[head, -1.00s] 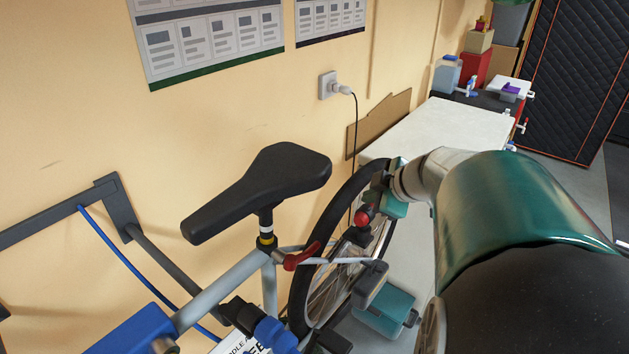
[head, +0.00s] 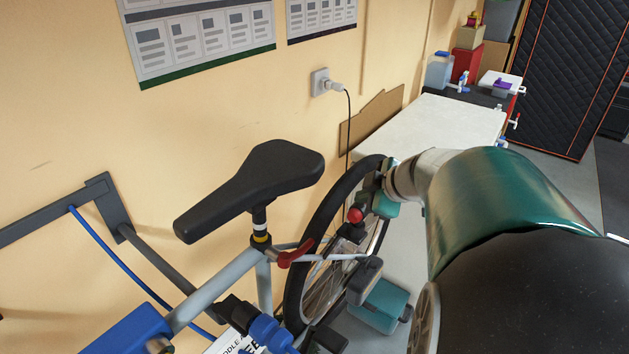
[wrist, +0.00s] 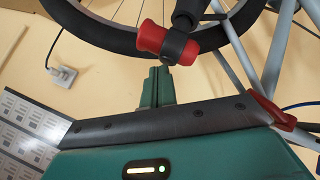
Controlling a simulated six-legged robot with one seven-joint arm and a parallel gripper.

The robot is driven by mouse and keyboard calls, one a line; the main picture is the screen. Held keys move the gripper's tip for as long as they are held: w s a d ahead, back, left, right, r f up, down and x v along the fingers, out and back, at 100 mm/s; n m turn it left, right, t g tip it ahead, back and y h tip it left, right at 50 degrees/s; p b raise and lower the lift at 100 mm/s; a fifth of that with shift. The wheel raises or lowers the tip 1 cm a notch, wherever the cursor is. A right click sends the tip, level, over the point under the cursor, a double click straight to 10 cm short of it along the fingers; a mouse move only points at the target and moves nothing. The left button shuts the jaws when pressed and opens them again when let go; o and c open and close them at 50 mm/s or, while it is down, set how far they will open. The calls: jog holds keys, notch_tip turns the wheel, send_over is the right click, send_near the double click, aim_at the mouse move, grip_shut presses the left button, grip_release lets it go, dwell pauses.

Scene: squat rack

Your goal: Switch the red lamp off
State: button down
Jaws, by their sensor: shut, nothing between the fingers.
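The red lamp (head: 355,215) is a small red cylinder with a dark clamp, mounted behind the saddle of a bicycle, in front of the rear wheel. In the wrist view the red lamp (wrist: 151,37) is at the upper middle, with a dark band at its right. My gripper (wrist: 159,72) shows there with its fingers together and empty, pointing up at the lamp's underside. The tips are very close to the lamp; I cannot tell whether they touch. In the head view the fingertips are not clear. Whether the lamp is lit is not clear.
The black saddle (head: 252,188) is left of the lamp, with a red lever (head: 296,254) below it. The rear wheel's tyre (head: 306,250) stands close to the lamp. A wall socket (head: 321,82) with a plug is above. A white-topped bench (head: 437,125) lies beyond.

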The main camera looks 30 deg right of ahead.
jog(key=shift+r, duration=0.5)
jog(key=shift+r, duration=0.1)
notch_tip(320, 180, up, 6)
jog(key=shift+f, duration=0.1)
dwell(0.4)
dwell(0.4)
